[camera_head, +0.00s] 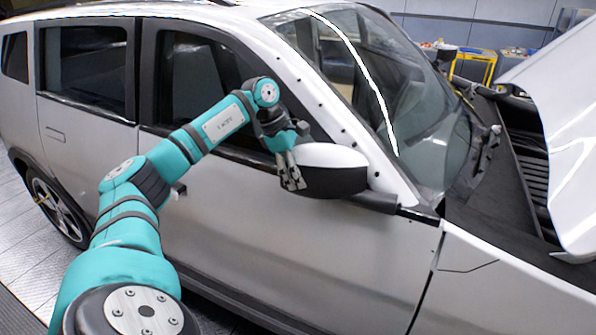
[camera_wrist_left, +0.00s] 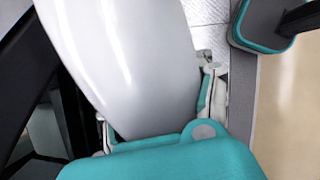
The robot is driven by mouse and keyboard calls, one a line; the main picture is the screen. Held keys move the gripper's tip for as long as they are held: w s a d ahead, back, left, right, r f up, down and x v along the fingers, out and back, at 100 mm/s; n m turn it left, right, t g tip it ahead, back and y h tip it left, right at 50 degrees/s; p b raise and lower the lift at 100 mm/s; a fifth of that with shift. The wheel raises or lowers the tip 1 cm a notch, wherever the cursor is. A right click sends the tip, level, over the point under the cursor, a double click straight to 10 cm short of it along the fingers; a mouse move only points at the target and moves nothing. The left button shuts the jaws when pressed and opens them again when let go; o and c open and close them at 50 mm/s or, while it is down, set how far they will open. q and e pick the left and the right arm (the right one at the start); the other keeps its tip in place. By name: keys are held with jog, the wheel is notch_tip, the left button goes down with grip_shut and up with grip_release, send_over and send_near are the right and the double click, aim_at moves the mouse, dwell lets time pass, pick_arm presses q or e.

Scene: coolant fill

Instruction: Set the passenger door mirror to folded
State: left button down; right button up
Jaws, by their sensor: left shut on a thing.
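The passenger door mirror (camera_head: 330,170) has a white shell over a black lower part. It sticks out from the silver car's front door on a dark arm. My left gripper (camera_head: 291,172) is at the mirror's outer left end and is shut on it. In the left wrist view the white mirror shell (camera_wrist_left: 125,60) runs down between the fingers of my left gripper (camera_wrist_left: 155,120). The mirror's glass side is hidden. My right gripper is not in view.
The closed front door (camera_head: 290,245) lies beside and below my left arm. The windshield (camera_head: 400,90) is behind the mirror. The raised white hood (camera_head: 560,120) stands at the right, over the open engine bay. A yellow cabinet (camera_head: 472,66) stands in the background.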

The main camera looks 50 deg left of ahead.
pick_arm(q)
jog(key=shift+f, duration=0.1)
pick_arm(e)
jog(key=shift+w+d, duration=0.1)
pick_arm(q)
jog(key=c, duration=0.8)
grip_release()
jog(key=shift+w, duration=0.1)
jog(key=o, duration=0.4)
jog(key=shift+w, duration=0.15)
jog(key=shift+a, duration=0.1)
